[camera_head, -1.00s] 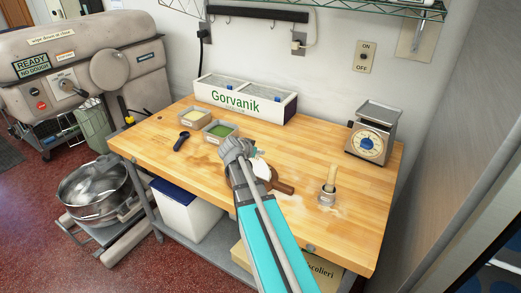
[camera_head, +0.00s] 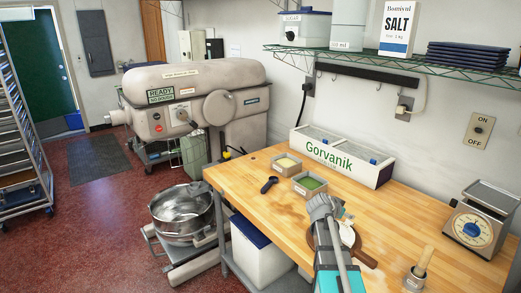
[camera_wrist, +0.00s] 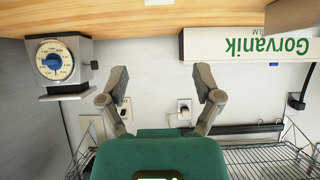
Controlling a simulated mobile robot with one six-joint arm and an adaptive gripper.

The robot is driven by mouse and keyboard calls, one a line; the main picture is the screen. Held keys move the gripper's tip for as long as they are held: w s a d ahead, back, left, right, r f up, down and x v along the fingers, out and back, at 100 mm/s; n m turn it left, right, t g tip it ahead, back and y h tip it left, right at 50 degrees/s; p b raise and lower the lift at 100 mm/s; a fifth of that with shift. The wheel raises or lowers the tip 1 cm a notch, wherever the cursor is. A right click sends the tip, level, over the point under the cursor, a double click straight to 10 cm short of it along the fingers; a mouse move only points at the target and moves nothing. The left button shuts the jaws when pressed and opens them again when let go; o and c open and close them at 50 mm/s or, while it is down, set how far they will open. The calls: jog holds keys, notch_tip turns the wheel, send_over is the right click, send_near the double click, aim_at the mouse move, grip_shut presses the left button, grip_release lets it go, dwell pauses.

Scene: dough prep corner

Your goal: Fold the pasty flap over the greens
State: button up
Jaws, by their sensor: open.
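My gripper (camera_wrist: 163,85) is open in the wrist view, with nothing between its fingers; the wall is behind them. In the head view my wrist and arm cover part of a round wooden board (camera_head: 364,259). Pale dough (camera_head: 347,234) shows on the board just right of my arm. My arm hides much of it, so I cannot tell the flap or any filling. A small tub of greens (camera_head: 310,182) stands on the table behind and left of my wrist.
A tub of pale yellow stuff (camera_head: 287,163) and a dark-handled tool (camera_head: 269,185) are at the left. The Gorvanik bin (camera_head: 335,163) stands against the wall. The table's front left is clear.

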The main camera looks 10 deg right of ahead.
jog(key=s+a+f+n+y, duration=0.1)
jog(key=s+a+f+n, duration=0.1)
jog(key=a, duration=0.3)
jog(key=s+a+f+n+g+y, duration=0.1)
jog(key=s+a+f+n+y, duration=0.1)
jog(key=a, duration=0.4)
jog(key=s+a+f+n+g+y, duration=0.1)
jog(key=s+a+f+n+y, duration=0.1)
jog(key=s+a, duration=0.2)
jog(key=shift+s+a+f, duration=0.15)
jog(key=shift+a, duration=0.6)
jog(key=s+a+f+n+g+y, duration=0.1)
jog(key=s+a+n+y, duration=0.3)
jog(key=a, duration=0.8)
jog(key=s+n+g, duration=0.1)
jog(key=s+n, duration=0.1)
jog(key=s, duration=0.2)
jog(key=shift+a+f+n+g+y, duration=0.35)
jog(key=shift+f+n+g+y, duration=0.05)
jog(key=c, duration=0.4)
jog(key=shift+o, duration=0.2)
jog(key=shift+d, duration=0.2)
